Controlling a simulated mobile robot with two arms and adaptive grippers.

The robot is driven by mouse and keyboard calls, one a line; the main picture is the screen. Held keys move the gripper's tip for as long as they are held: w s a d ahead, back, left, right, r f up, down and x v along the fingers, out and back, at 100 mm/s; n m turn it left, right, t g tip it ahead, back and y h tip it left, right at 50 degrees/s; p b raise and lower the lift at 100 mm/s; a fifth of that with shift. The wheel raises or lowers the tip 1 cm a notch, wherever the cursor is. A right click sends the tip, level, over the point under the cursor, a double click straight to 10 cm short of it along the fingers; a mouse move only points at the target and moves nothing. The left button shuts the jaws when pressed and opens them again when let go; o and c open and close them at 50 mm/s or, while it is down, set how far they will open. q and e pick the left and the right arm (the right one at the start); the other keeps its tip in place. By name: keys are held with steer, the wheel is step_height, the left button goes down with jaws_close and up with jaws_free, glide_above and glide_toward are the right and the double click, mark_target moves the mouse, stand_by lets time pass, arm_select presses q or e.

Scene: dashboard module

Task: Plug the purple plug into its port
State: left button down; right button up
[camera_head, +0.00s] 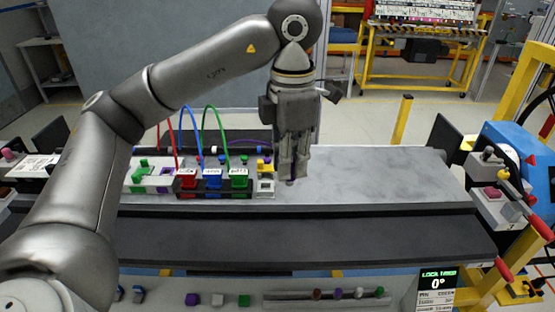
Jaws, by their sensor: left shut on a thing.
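My left gripper (291,178) comes down over the grey worktop, just right of the row of ports. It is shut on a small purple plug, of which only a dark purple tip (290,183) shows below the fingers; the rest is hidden. The tip looks apart from the ports, and I cannot tell its height over the worktop. A white square port block (265,187) stands just left of the tip. A purple cable (238,151) runs behind the row. My right gripper is not in view.
Red (188,181), blue (212,181) and green (239,180) labelled blocks stand left of the white one, with arched cables above. A yellow piece (264,166) sits behind it. The worktop (390,172) is clear to the right. A blue machine (508,145) stands at far right.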

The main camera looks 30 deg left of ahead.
arm_select(q)
steer(key=shift+s+d+r, duration=0.35)
steer(key=shift+s+d, duration=0.1)
steer(key=shift+d, duration=0.2)
steer(key=shift+f, duration=0.1)
step_height(320, 180, down, 3)
steer(key=b, duration=0.2)
steer(key=shift+b, duration=0.35)
steer(key=shift+a, duration=0.15)
